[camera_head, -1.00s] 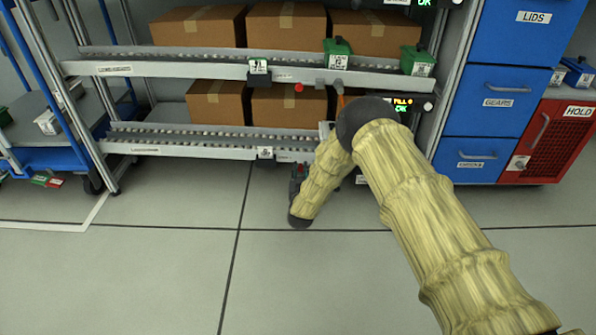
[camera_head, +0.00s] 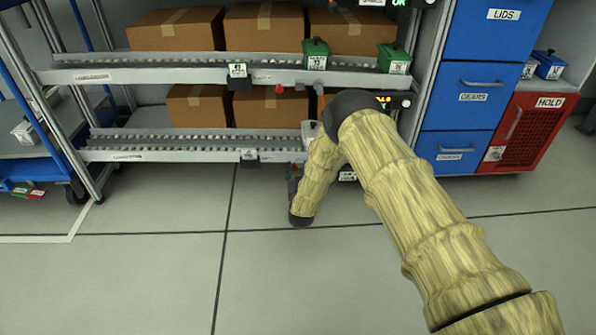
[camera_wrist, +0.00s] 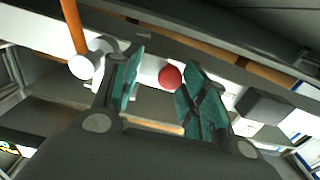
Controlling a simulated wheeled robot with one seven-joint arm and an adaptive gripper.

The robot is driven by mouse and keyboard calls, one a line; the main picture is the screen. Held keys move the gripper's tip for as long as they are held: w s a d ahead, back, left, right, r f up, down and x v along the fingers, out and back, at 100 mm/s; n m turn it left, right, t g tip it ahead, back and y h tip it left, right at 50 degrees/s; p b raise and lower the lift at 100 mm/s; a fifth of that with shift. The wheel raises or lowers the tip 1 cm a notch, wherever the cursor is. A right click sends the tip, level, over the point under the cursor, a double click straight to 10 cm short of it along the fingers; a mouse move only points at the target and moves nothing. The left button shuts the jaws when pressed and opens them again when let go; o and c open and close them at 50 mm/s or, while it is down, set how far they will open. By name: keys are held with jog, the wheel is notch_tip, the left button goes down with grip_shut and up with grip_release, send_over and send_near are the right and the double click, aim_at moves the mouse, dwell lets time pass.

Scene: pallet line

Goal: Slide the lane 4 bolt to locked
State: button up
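A red round knob (camera_wrist: 169,76) shows in the wrist view, between my gripper's teal fingertips and beyond them. My gripper (camera_wrist: 158,88) is open, with a clear gap between the fingers; it holds nothing, and I cannot tell how far off the knob is. A red knob (camera_head: 279,89) also shows under the upper rack rail (camera_head: 200,75) in the head view. I cannot tell whether it is the same knob or which lane it belongs to. In the head view my gripper is low in front of the rack, mostly hidden by my arm.
An orange rod (camera_wrist: 74,27) with a white cylinder (camera_wrist: 86,64) is left of the fingers; a dark block (camera_wrist: 264,105) is right. Cardboard boxes (camera_head: 262,27) and green bins (camera_head: 315,53) stand on the rack. Blue drawers (camera_head: 484,98) and a red cabinet (camera_head: 535,130) are right. Front floor is clear.

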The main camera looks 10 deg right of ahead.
jog(key=shift+a, duration=0.3)
jog(key=s, duration=1.2)
jog(key=shift+a, duration=0.45)
jog(key=s+d+f+g+p, duration=0.2)
jog(key=s+d+g+p, duration=0.1)
jog(key=s, duration=0.5)
jog(key=s+d+f+n+g+y+p, duration=0.1)
jog(key=s+d+f+g+p, duration=0.15)
jog(key=s, duration=0.65)
jog(key=s+d+f+g+p, duration=0.1)
jog(key=s+d+g+p, duration=0.2)
jog(key=s, duration=0.5)
jog(key=s+d+r+g+p, duration=0.1)
jog(key=s+r+g+p, duration=0.15)
jog(key=s, duration=0.75)
jog(key=s+d+r+g+p, duration=0.1)
jog(key=s+r+g+p, duration=0.2)
jog(key=s, duration=0.6)
jog(key=s+d+r+g+p, duration=0.1)
jog(key=s+d+r+g, duration=0.2)
jog(key=s, duration=0.7)
notch_tip(320, 180, up, 37)
jog(key=a+g+p, duration=0.1)
jog(key=p, duration=3.6)
jog(key=shift+w+a+y, duration=0.15)
jog(key=shift+a+y, duration=0.1)
jog(key=shift+y, duration=0.05)
jog(key=shift+f, duration=0.1)
jog(key=shift+c, duration=0.8)
